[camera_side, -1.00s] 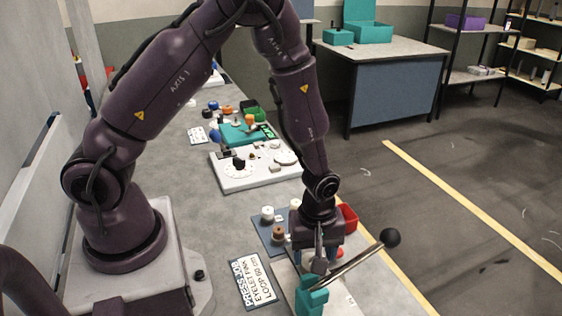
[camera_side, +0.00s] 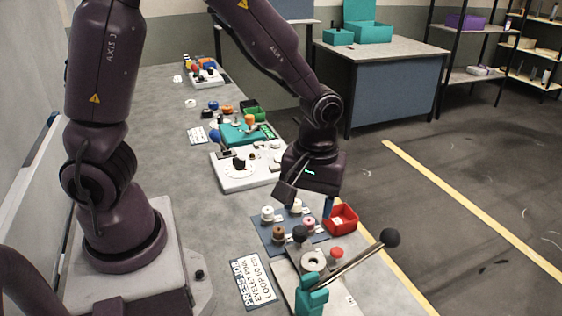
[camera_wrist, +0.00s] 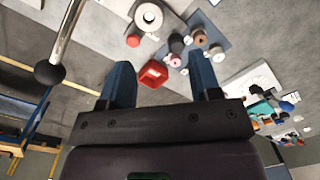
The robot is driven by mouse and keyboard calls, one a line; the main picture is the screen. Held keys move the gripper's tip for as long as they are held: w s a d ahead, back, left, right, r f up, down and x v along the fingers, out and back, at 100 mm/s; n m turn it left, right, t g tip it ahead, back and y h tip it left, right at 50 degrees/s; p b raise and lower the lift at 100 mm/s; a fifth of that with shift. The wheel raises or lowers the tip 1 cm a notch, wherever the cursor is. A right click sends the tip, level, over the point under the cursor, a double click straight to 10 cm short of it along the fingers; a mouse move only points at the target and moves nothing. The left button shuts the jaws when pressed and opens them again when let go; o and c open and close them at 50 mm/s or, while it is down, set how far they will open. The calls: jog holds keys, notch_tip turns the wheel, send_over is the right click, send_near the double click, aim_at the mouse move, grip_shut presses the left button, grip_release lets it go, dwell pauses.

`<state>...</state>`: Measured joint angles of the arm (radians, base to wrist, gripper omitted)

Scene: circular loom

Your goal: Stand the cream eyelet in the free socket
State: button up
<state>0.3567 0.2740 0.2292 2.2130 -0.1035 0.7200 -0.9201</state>
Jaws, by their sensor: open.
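My gripper (camera_side: 307,204) is open and empty above the far end of a blue-grey board (camera_side: 262,232). Its two blue fingers are spread wide in the wrist view (camera_wrist: 162,70). The board carries several small round pieces: a pale one (camera_side: 267,213) at left, another pale one (camera_side: 296,207) close under my gripper, a brown one (camera_side: 278,233) and a pink one (camera_side: 309,223). I cannot tell for sure which pale piece is the cream eyelet. The wrist view also shows the brown piece (camera_wrist: 199,36) and the pink piece (camera_wrist: 176,61). No free socket can be made out clearly.
A red bin (camera_side: 342,217) stands right of the board. In front is a press with a pale ring (camera_side: 313,261), a red button (camera_side: 337,253), a teal clamp (camera_side: 311,297) and a long black-knobbed lever (camera_side: 350,262). A job card (camera_side: 255,281) lies at left.

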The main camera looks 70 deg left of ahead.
jog(key=s+a+r+m+t, duration=0.1)
jog(key=s+r+m, duration=0.3)
jog(key=r+m, duration=0.3)
jog(key=shift+s+r+m+t+h, duration=0.3)
jog(key=shift+r+m+h, duration=0.1)
jog(key=shift+r, duration=0.1)
jog(key=shift+a, duration=0.1)
jog(key=s+a+r+m+t, duration=0.2)
jog(key=s+a+r+t, duration=0.1)
jog(key=r, duration=0.5)
jog(key=shift+s+r+t+y, duration=0.2)
jog(key=shift+s+t+y, duration=0.3)
jog(key=shift+s, duration=0.7)
